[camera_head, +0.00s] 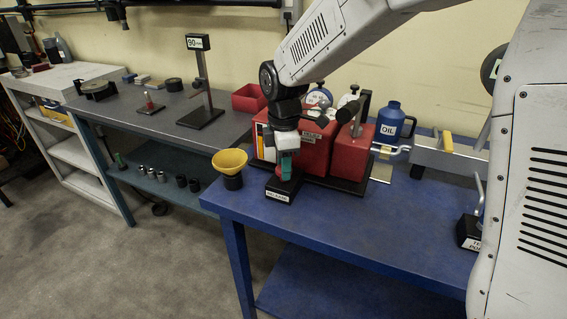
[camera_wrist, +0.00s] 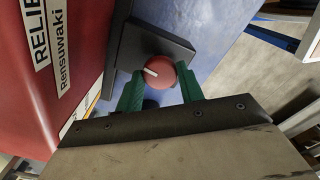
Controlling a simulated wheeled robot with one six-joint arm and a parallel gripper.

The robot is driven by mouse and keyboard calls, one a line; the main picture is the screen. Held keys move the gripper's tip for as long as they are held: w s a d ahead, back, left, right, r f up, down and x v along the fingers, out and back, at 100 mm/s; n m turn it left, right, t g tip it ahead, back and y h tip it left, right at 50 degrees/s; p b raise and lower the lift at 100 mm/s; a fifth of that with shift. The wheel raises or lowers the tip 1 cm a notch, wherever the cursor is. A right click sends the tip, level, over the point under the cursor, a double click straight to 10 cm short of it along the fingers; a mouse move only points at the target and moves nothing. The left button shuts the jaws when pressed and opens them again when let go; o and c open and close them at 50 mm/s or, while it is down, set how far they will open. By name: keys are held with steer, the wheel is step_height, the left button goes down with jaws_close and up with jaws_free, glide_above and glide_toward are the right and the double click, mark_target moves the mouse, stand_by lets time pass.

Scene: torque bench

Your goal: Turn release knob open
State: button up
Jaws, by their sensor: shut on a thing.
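The release knob (camera_wrist: 160,71) is a round red knob with a white mark, seen in the wrist view on a black bracket beside a red housing (camera_wrist: 42,85). The white mark lies left of the knob's middle in that view. My gripper (camera_wrist: 160,85) has its green fingers on either side of the knob and is shut on it. In the head view my gripper (camera_head: 286,165) points down at a black labelled block (camera_head: 281,191), in front of the red housing (camera_head: 314,152).
A yellow funnel (camera_head: 230,161) stands close left of my gripper. A red unit with a black handle (camera_head: 352,146) and a blue oil jug (camera_head: 390,122) stand to the right. The front of the blue bench (camera_head: 350,218) is clear.

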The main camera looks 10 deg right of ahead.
steer(key=shift+n, duration=0.6)
steer(key=shift+r, duration=0.1)
steer(key=o, duration=1)
steer(key=shift+r, duration=3.85)
steer(key=shift+r, duration=0.1)
